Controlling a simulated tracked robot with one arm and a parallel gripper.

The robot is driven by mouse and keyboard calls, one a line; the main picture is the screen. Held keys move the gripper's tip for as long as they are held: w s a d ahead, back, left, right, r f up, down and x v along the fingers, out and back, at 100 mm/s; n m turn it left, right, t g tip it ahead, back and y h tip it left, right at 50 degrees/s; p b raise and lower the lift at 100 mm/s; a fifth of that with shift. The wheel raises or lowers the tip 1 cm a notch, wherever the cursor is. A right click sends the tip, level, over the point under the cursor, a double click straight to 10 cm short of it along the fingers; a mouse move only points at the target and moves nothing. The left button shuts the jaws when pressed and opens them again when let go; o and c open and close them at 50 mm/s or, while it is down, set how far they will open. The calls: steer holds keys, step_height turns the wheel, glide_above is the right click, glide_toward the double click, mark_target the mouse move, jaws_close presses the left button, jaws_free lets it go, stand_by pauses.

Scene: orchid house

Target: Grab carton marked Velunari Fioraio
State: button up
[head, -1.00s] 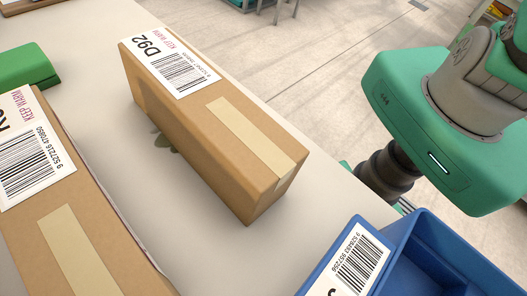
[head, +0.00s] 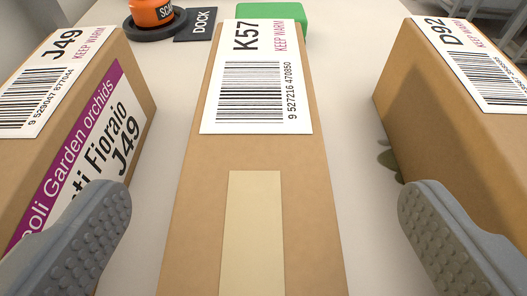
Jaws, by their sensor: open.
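Three brown cartons stand on the pale table. The middle carton (head: 195,200) has a top label reading K57, KEEP WARM; no name shows on it. The left carton (head: 140,75) is marked J49, and its side label reads "...ti Fioraio", its start cut off or hidden. The right carton (head: 405,90) is marked D92, with no name visible. "Velunari" is not readable on any carton. My gripper (head: 265,195) is open, its two fingers spread on either side of the K57 carton, with gaps between them and it. The left finger overlaps the J49 carton in view.
A green block (head: 285,15) lies behind the K57 carton.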

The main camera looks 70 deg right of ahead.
mark_target(260, 156)
steer(key=shift+f+b+x, duration=0.2)
steer(key=shift+b+x, duration=0.3)
steer(key=shift+x, duration=2.5)
steer(key=shift+a, duration=0.15)
steer(key=c, duration=1.8)
